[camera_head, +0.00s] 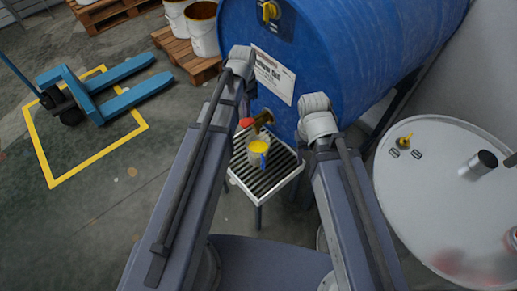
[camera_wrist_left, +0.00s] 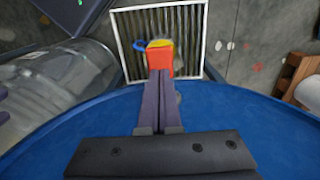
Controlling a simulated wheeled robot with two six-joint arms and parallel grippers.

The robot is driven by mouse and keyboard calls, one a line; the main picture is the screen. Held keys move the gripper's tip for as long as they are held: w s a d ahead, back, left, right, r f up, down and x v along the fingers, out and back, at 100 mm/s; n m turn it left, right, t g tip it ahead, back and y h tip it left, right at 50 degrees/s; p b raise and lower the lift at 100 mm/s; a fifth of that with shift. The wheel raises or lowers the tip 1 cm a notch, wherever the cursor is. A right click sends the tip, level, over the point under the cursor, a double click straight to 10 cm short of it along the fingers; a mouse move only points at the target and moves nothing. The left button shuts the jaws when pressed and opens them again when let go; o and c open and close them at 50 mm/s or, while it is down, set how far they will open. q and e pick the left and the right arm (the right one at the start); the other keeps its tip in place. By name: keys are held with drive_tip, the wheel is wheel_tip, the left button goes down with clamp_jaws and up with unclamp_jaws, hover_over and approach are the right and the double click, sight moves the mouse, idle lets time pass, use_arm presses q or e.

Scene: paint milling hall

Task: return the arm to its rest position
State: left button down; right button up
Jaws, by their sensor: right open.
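My left gripper (camera_wrist_left: 160,74) shows in the left wrist view with its two fingers side by side, shut. The red tap lever (camera_wrist_left: 160,60) is right at its fingertips; I cannot tell whether they touch. In the head view the red lever (camera_head: 246,122) sits on the brass tap (camera_head: 263,118) of the blue drum (camera_head: 330,40). Both my arms reach forward there, but their gripper fingers are hidden. A cup of yellow paint (camera_head: 257,148) with a blue handle stands under the tap on a slatted metal stand (camera_head: 272,172).
A white-topped drum (camera_head: 430,190) stands close at the right. A blue pallet jack (camera_head: 90,95) is at the left, by a yellow floor marking (camera_head: 45,160). White buckets (camera_head: 203,30) stand on a wooden pallet (camera_head: 185,55) behind. The floor at lower left is clear.

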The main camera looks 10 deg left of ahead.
use_arm(q)
drive_tip(key=shift+r, duration=0.75)
drive_tip(key=shift+f, duration=0.15)
use_arm(e)
drive_tip(key=shift+r, duration=0.6)
use_arm(q)
drive_tip(key=s+d+n+y, duration=0.1)
drive_tip(key=s+d+n, duration=0.2)
drive_tip(key=s+d, duration=0.7)
drive_tip(key=s, duration=0.4)
drive_tip(key=shift+s+d+n, duration=0.15)
drive_tip(key=shift+d+n, duration=0.1)
drive_tip(key=shift+n, duration=0.15)
idle(1.0)
